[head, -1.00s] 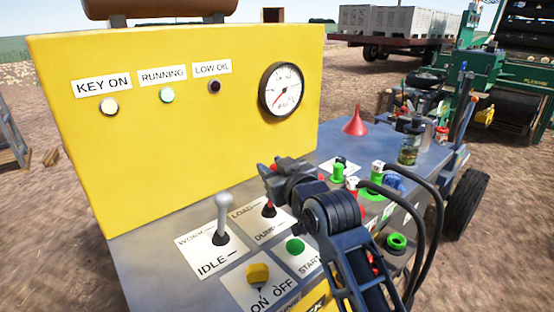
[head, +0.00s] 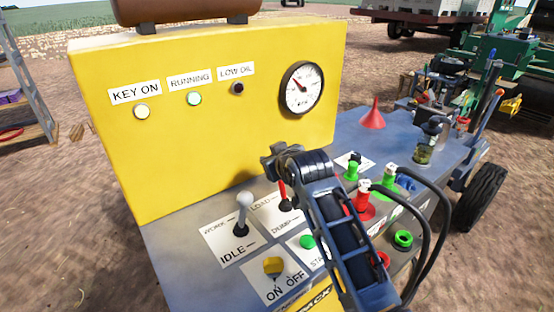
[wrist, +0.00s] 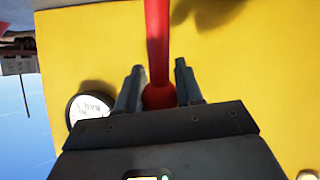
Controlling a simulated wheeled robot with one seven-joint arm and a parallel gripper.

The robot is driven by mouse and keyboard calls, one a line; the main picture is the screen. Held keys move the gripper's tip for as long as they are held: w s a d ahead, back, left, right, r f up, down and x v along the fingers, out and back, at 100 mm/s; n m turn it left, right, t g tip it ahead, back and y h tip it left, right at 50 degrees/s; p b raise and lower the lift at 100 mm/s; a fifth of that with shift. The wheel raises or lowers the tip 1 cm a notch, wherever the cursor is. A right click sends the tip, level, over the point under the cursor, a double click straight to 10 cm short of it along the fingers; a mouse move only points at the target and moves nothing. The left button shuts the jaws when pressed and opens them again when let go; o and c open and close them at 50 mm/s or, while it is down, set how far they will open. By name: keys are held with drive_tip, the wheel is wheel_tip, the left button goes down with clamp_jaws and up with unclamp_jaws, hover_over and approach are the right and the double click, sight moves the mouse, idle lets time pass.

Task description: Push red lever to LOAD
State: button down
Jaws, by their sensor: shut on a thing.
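The red lever (head: 283,190) rises from its black base on the grey control panel, beside the LOAD / DUMP label (head: 275,212). It stands close to upright in the head view, with its top hidden by my gripper. My gripper (head: 272,166) is at the lever's upper end, in front of the yellow panel. In the wrist view the red lever (wrist: 157,45) runs between the two fingers of my gripper (wrist: 158,80), its rounded red end close to the palm. The gripper is shut on the lever.
A grey-knobbed WORK / IDLE lever (head: 242,212) stands just left. A yellow ON / OFF knob (head: 272,265) and green START button (head: 307,241) are nearer. The yellow panel (head: 215,140) with its gauge (head: 301,88) rises behind. Hoses, a red funnel (head: 374,115) and a jar are right.

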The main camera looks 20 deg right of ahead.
drive_tip(key=shift+f, duration=0.5)
drive_tip(key=c, duration=1)
unclamp_jaws()
drive_tip(key=shift+c, duration=0.2)
drive_tip(key=shift+o, duration=1.4)
drive_tip(key=shift+r, duration=0.2)
drive_tip(key=v, duration=0.7)
drive_tip(key=shift+s+r, duration=0.15)
drive_tip(key=shift+s, duration=0.15)
drive_tip(key=shift+s, duration=0.1)
